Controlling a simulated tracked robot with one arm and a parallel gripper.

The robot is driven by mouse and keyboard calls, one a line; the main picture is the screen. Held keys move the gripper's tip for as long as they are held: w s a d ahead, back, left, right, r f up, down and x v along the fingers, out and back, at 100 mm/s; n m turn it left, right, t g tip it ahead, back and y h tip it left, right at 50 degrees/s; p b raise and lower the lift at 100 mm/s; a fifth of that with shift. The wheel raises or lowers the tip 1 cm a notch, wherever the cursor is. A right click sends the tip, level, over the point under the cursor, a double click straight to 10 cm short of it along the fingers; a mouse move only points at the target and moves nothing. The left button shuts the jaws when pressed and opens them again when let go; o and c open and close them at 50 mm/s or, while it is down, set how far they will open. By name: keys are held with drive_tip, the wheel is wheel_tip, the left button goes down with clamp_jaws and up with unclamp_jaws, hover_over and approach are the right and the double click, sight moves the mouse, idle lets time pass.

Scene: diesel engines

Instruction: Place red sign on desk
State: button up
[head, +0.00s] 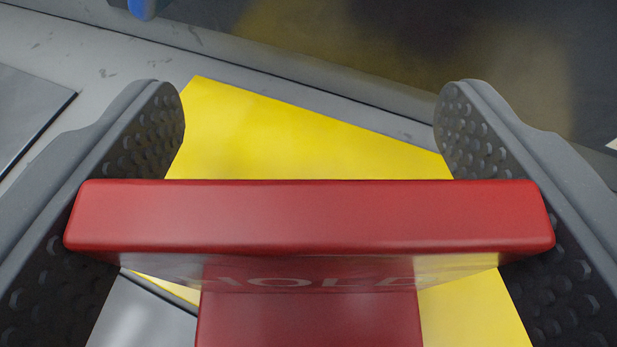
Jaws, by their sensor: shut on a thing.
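The red sign (310,217) is held crosswise between the two dark, studded fingers of my gripper (312,215). Both fingers press on its ends. Its top edge faces the camera, and below it part of a face with pale lettering shows, partly cut off and hard to read. A narrower red part runs down out of the picture at the bottom. The sign is above a yellow sheet (300,125) on a grey surface (130,45), which may be the desk. I cannot tell whether the sign touches the surface; its lower end is hidden.
The grey surface ends in a raised edge (330,84) running from upper left to right. Beyond it is a dark floor (400,50). A grey panel (28,105) lies at the left. A blue object (142,8) shows at the top edge.

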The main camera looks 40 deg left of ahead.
drive_tip(key=o, duration=1)
drive_tip(key=shift+c, duration=0.2)
